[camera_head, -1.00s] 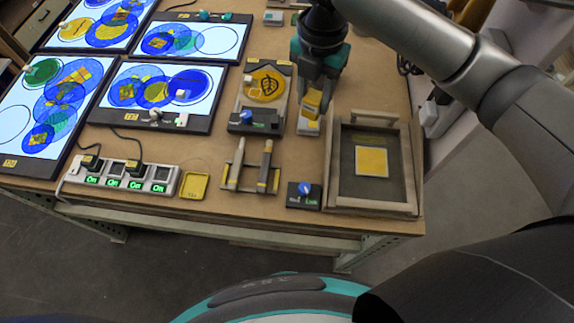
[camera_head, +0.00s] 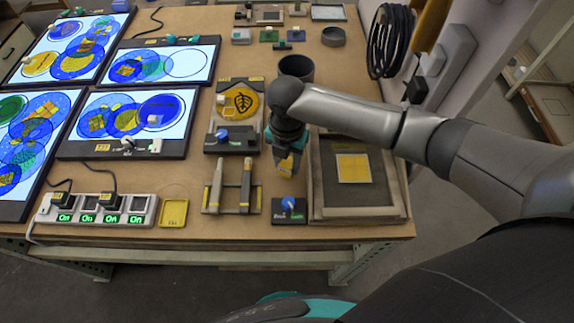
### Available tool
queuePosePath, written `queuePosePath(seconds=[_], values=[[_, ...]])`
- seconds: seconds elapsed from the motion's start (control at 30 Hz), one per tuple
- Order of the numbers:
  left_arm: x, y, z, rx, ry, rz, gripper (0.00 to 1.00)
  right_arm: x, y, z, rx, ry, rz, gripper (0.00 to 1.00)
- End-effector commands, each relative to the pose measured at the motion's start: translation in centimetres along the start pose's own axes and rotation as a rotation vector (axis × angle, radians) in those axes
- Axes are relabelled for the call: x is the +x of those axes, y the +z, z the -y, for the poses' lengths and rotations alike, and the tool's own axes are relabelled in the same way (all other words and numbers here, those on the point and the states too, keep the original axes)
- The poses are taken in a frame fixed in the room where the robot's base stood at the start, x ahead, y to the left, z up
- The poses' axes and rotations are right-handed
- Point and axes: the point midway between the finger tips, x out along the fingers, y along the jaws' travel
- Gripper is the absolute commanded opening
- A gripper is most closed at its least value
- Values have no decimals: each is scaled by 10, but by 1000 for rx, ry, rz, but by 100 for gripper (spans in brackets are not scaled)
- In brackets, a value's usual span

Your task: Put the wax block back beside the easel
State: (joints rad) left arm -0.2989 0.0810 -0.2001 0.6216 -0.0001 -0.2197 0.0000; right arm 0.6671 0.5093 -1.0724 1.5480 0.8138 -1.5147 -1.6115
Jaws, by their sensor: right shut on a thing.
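My right gripper (camera_head: 287,158) is shut on a small yellow block, which I take to be the wax block (camera_head: 285,167). The block sits between the fingertips, just behind a small dark unit with a blue knob. I cannot tell whether it touches the table. The stand I take to be the easel (camera_head: 225,88) holds a yellow disc with a dark leaf drawing (camera_head: 240,104), left of my gripper. My right arm and gripper hide the table strip right of this stand. My left gripper is not in view.
A framed tray with a yellow square (camera_head: 320,196) stands close right of the gripper. The blue-knob unit (camera_head: 289,211) is in front. A two-bar rack (camera_head: 231,197), yellow dish (camera_head: 173,213) and power strip (camera_head: 98,209) lie left. A dark cup (camera_head: 296,68) stands behind.

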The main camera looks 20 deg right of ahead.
Motion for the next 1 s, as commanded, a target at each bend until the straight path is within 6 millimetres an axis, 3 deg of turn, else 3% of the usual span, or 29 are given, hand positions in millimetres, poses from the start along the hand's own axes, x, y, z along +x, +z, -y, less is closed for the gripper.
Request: queuePosePath(seconds=[0.13, 0.53, 0.57, 0.8, 1.0], values=[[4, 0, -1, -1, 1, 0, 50, 18, 0, 0, 1, -1, -1, 0], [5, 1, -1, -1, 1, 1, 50, 22, 0, 0, 0, 0, 0, 0], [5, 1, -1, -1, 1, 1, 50, 22, 0, 0, 0, 0, 0, 43], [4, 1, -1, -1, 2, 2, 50, 22, 0, 0, 0, 0, 0, 70], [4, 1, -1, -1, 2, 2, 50, 22, 0, 0, 0, 0, 0, 72]])
